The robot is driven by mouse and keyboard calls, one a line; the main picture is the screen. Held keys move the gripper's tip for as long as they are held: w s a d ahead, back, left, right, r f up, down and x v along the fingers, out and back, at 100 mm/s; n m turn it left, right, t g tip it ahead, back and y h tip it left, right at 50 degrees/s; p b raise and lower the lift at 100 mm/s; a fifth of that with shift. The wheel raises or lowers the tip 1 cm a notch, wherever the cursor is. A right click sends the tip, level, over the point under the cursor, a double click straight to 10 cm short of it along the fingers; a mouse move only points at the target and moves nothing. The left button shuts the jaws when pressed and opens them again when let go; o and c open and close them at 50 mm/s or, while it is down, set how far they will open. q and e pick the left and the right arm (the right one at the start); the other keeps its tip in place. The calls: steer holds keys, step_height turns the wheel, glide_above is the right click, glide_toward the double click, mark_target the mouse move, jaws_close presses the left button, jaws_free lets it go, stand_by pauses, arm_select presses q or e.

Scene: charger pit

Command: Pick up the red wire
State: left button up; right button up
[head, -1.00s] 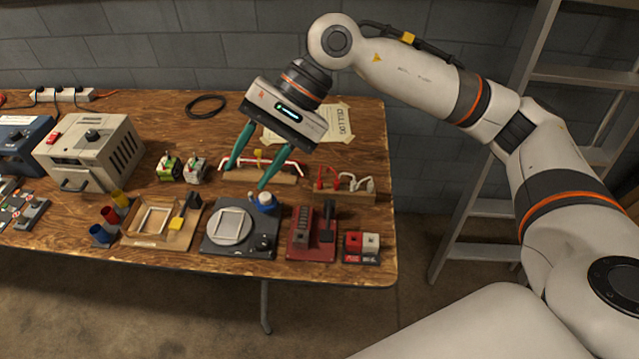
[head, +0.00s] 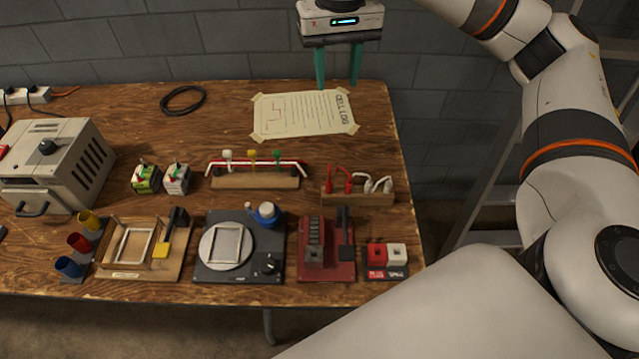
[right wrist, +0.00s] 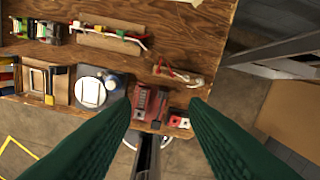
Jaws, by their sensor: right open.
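A long wooden rack (head: 255,183) holds a red wire (head: 240,162) and a white wire, lying lengthwise across white, yellow and green pegs. It also shows in the right wrist view (right wrist: 98,40). A smaller wooden block (head: 357,199) to its right holds short red leads (head: 337,178) and short white leads (head: 377,183). My right gripper (head: 338,84) has green fingers, spread apart with nothing between them. It is raised, and in the head view it appears above the paper sheet, away from the wires. In the right wrist view its fingers (right wrist: 155,108) frame the red block. My left gripper is out of view.
A taped paper sheet (head: 304,112) and a black cable coil (head: 184,100) lie at the back. A ladder stands at the right.

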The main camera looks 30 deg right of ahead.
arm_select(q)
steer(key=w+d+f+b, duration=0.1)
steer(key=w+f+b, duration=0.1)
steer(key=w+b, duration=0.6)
arm_select(e)
glide_above(329, 183)
step_height(329, 183, down, 9)
step_height(329, 183, down, 14)
steer(key=b, duration=0.7)
steer(key=shift+d+r, duration=0.15)
steer(key=shift+r, duration=0.1)
step_height(329, 183, down, 5)
steer(key=shift+f+b, duration=0.1)
steer(key=shift+b, duration=0.45)
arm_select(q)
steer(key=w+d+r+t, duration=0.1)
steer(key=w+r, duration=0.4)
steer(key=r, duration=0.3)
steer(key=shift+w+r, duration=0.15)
arm_select(e)
steer(key=shift+c, duration=0.2)
jaws_close()
